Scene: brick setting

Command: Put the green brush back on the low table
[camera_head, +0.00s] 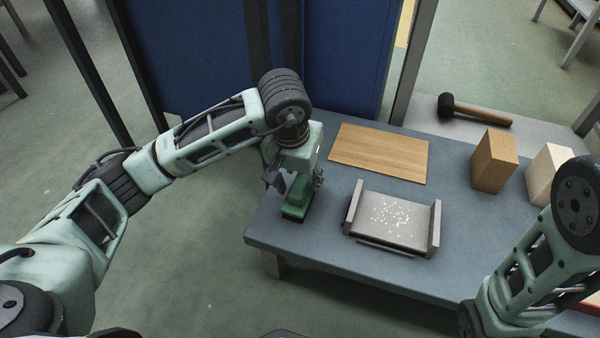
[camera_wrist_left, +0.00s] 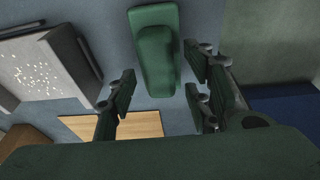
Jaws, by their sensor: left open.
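The green brush (camera_head: 297,200) rests on the left end of the low blue-grey table (camera_head: 330,232). My left gripper (camera_head: 294,180) is right above it, fingers pointing down on either side of its upper part. In the left wrist view the brush (camera_wrist_left: 154,52) lies beyond the fingertips of my open left gripper (camera_wrist_left: 162,90), roughly in line with the gap between them. The fingers appear apart from it. My right arm shows at the lower right of the head view, but its gripper is out of sight.
A grey metal tray (camera_head: 437,230) with white specks stands right of the brush. A wooden board (camera_head: 380,152) lies behind it. A brown block (camera_head: 494,160) and a cream block (camera_head: 548,172) stand at the right. A mallet (camera_head: 475,112) lies on a grey surface behind.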

